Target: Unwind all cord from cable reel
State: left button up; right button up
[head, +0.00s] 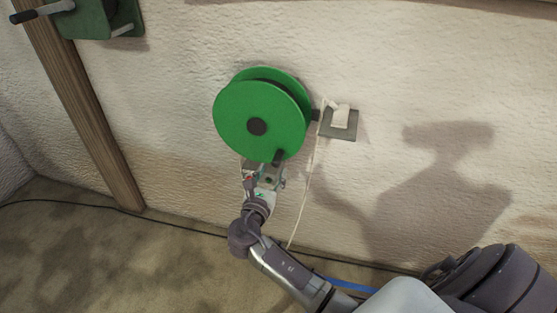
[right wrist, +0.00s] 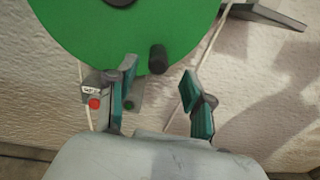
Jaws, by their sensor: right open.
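The green cable reel (head: 245,112) is mounted on the white wall, with a dark hub (head: 257,126) at its centre. A dark knob (head: 278,156) sticks out near the disc's lower rim; it also shows in the right wrist view (right wrist: 158,58). My right gripper (head: 268,170) is below the reel. In the right wrist view its fingers (right wrist: 160,90) are open, with the knob just beyond the gap between them. A pale cord (head: 312,170) runs down the wall right of the reel to the floor. Cord wound inside the reel is hidden by the disc. My left gripper is out of view.
A grey bracket (head: 350,130) with a white piece (head: 340,117) sits right of the reel. A small box with a red button (right wrist: 94,103) is beside the left finger. A green crank device (head: 88,20) and wooden post (head: 85,110) are at left. A black cable (head: 80,204) lies along the floor.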

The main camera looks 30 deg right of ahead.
aim_at(278, 157)
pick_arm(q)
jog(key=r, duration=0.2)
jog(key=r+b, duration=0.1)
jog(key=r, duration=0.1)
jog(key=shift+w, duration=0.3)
pick_arm(e)
jog(key=x, duration=0.7)
jog(key=shift+w+d, duration=0.1)
jog(key=shift+w, duration=0.15)
grip_shut()
